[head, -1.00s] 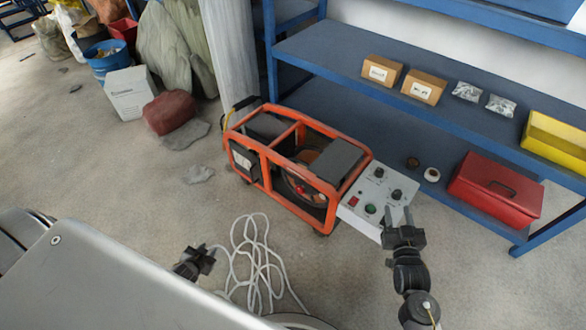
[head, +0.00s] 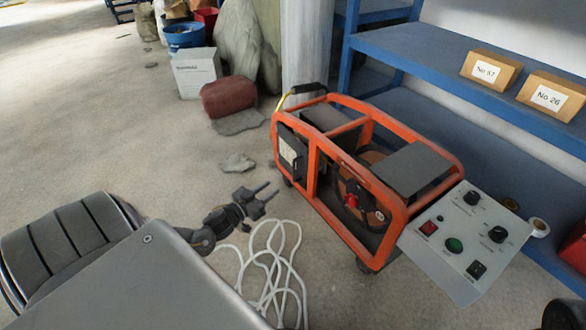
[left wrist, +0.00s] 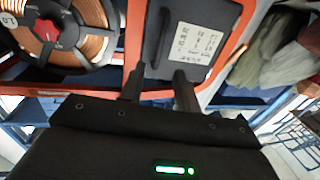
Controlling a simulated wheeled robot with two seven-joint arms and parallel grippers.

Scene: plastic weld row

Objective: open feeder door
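The feeder door is a dark panel with a white label (head: 287,151), on the left end of the orange-framed machine (head: 345,165). It looks closed. In the left wrist view the door (left wrist: 208,22) and its label are close, beyond my fingers. My left gripper (head: 272,191) is below and in front of the door in the head view, with its two fingers apart and nothing between them. Its fingers also show apart in the left wrist view (left wrist: 159,74). I cannot tell whether they touch the door. My right gripper's fingers are not in view.
A copper wire spool with a red hub (left wrist: 45,31) sits inside the frame. A grey control panel (head: 465,240) juts out at the right. White cable (head: 270,270) lies coiled on the floor. Blue shelves (head: 420,50) stand behind.

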